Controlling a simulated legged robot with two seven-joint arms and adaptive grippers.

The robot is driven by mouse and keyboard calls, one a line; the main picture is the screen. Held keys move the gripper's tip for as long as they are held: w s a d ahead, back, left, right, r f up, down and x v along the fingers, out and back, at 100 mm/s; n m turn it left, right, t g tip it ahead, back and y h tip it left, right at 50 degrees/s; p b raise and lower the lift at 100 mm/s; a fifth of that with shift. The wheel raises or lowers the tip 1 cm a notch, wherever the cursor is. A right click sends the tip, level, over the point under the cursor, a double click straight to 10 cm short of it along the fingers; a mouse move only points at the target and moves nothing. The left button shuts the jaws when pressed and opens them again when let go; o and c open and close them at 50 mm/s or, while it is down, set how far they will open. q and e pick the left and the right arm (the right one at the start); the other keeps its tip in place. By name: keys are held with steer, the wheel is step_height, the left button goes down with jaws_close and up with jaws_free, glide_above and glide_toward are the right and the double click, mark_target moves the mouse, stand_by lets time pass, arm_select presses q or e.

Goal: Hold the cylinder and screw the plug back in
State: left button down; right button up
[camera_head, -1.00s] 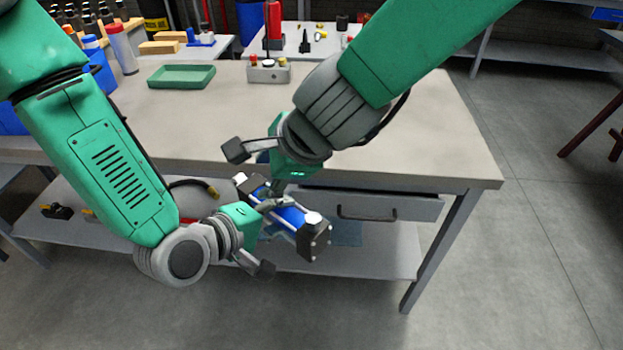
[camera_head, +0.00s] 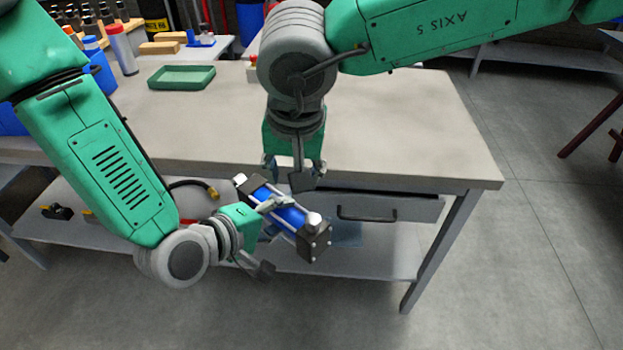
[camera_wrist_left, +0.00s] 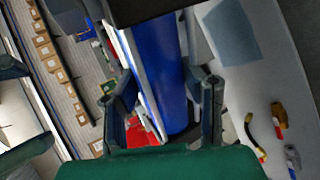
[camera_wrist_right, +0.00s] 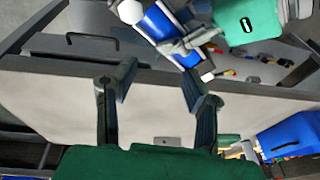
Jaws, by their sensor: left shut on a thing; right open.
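A blue cylinder (camera_head: 291,216) with dark end blocks is held tilted in front of the workbench. My left gripper (camera_head: 268,236) is shut around its blue body, which also fills the left wrist view (camera_wrist_left: 168,75). A white round fitting (camera_head: 313,219) sits at the cylinder's near right end and a small white piece (camera_head: 240,178) at its far left end. I cannot tell which, if either, is the plug. My right gripper (camera_head: 287,176) points down just above the cylinder, apart from it. In the right wrist view its fingers (camera_wrist_right: 160,82) are spread and empty.
The workbench (camera_head: 420,130) has a drawer (camera_head: 375,206) and a lower shelf (camera_head: 390,255) close behind the cylinder. A green tray (camera_head: 182,77) lies on the top. Bottles and a blue bin stand at the left. The bench's right part is clear.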

mark_target(312, 218)
steer(key=s+d+n+g, duration=0.1)
steer(key=n, duration=0.1)
steer(key=s+d+r+n+g+h, duration=0.1)
steer(key=d+n, duration=0.1)
steer(key=shift+s+n, duration=0.3)
steer(key=shift+s, duration=0.1)
steer(key=shift+f, duration=4)
